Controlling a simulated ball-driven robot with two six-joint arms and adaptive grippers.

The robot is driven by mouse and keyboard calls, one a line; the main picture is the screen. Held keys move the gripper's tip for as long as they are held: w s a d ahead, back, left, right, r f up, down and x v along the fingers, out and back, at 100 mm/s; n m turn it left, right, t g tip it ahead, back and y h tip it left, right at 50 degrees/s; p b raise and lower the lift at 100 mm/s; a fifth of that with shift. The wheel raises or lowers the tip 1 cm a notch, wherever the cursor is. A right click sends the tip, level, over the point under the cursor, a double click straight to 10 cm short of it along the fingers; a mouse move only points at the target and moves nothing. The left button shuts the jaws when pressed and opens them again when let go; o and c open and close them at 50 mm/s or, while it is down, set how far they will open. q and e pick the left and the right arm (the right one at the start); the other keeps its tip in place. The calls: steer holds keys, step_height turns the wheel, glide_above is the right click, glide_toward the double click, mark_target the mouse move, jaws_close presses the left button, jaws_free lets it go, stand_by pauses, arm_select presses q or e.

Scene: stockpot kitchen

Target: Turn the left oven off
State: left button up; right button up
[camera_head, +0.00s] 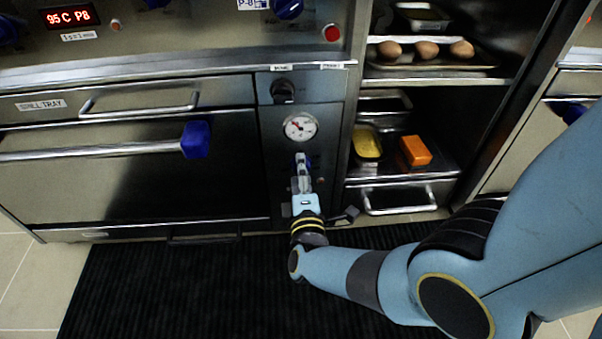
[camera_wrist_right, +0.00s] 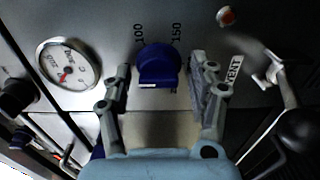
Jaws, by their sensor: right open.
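The left oven (camera_head: 130,170) has a dark front with a bar handle ending in a blue cap (camera_head: 195,140). On the control panel to its right are a black knob (camera_head: 283,91) and a round dial gauge (camera_head: 300,127). My right gripper (camera_head: 302,165) is in front of the panel, below the gauge. In the right wrist view, its open fingers (camera_wrist_right: 161,76) stand on either side of a blue knob (camera_wrist_right: 158,64), with gaps visible. The knob has a white mark at its lower edge and 100 and 150 printed above. In the head view the gripper mostly hides this knob. My left gripper is out of view.
A red indicator (camera_wrist_right: 227,16), a VENT label (camera_wrist_right: 233,72) and a metal lever (camera_wrist_right: 272,72) are right of the knob. An open shelf unit holds eggs (camera_head: 426,50) and an orange block (camera_head: 414,151). A black mat (camera_head: 180,290) covers the floor ahead.

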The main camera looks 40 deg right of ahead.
steer(key=v, duration=0.7)
steer(key=shift+s+a, duration=0.2)
